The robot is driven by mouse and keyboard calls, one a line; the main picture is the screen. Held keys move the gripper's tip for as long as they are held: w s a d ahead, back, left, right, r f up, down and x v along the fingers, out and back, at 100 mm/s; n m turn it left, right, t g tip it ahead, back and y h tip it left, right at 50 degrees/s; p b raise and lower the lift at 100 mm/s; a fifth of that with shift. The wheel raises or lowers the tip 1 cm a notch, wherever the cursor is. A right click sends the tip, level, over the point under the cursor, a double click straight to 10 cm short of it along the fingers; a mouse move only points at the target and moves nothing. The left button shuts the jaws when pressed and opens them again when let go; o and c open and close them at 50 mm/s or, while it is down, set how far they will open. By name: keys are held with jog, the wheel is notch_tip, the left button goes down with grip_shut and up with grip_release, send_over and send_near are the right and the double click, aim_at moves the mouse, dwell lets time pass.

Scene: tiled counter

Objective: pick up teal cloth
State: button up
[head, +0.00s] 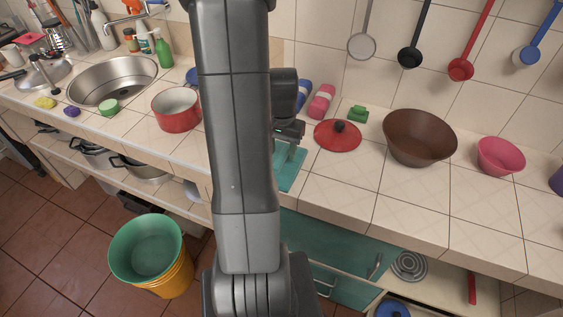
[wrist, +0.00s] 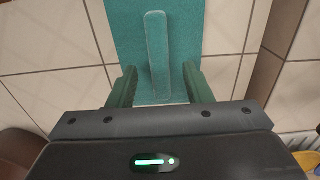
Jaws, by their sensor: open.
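The teal cloth (head: 291,174) lies flat on the tiled counter, partly hidden behind my arm in the head view. In the wrist view the teal cloth (wrist: 130,30) shows a raised, narrow fold running lengthwise along its middle. My gripper (wrist: 160,80) is open over the cloth, with one finger on each side of the fold and a gap to it on both sides. Nothing is held. In the head view my gripper (head: 288,150) is just above the cloth, mostly behind my arm; whether the fingertips touch the cloth cannot be told.
A red lid (head: 337,136), a green block (head: 358,114) and a brown bowl (head: 420,138) stand to the right on the counter. A red pot (head: 177,112) is to the left. Pink and blue rolled items (head: 321,101) lie behind. The counter's front edge is close to the cloth.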

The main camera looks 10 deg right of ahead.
jog(key=shift+f, duration=0.95)
grip_shut()
